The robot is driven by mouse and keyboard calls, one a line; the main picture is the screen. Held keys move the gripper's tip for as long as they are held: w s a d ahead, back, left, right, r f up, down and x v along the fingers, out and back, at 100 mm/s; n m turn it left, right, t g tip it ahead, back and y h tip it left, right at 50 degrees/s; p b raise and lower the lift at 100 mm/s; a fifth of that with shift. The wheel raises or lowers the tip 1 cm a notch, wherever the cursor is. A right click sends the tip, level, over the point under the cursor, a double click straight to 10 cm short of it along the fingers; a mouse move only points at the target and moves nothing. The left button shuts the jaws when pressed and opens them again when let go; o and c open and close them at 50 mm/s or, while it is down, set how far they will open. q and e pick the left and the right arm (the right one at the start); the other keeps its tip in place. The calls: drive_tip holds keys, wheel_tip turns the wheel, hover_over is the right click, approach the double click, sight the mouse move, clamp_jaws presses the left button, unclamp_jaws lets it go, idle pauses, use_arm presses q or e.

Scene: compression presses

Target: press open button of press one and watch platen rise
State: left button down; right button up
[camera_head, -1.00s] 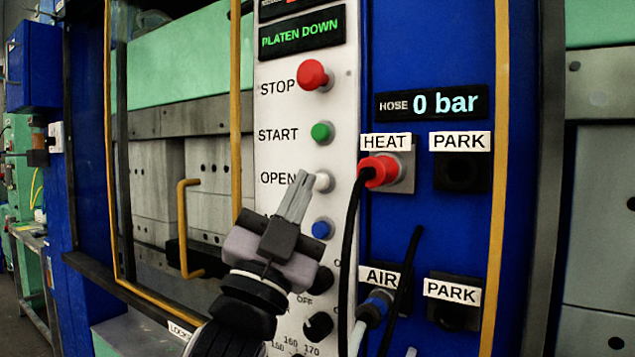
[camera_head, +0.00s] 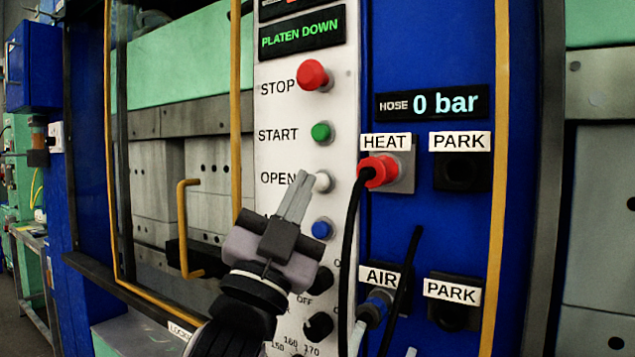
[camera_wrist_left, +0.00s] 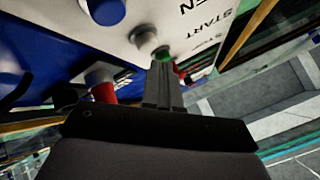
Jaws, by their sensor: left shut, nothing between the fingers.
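The white OPEN button (camera_head: 323,182) is on the white control panel (camera_head: 300,105); it also shows in the left wrist view (camera_wrist_left: 143,38). My left gripper (camera_head: 305,178) is shut and empty, its fingertips just left of the OPEN button in the head view. I cannot tell whether they touch it. The panel's display (camera_head: 301,39) reads PLATEN DOWN. The platen area (camera_head: 185,180) behind the yellow-framed guard shows grey blocks pressed together. My right gripper is not in view.
Above OPEN are the red STOP button (camera_head: 313,75) and green START button (camera_head: 321,132); a blue button (camera_head: 322,229) is below. The red HEAT plug (camera_head: 379,171) and its black cable hang close on the right. The hose display (camera_head: 433,103) reads 0 bar.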

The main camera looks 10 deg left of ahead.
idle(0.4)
use_arm(q)
drive_tip(key=shift+w+d, duration=0.15)
drive_tip(key=shift+w, duration=0.25)
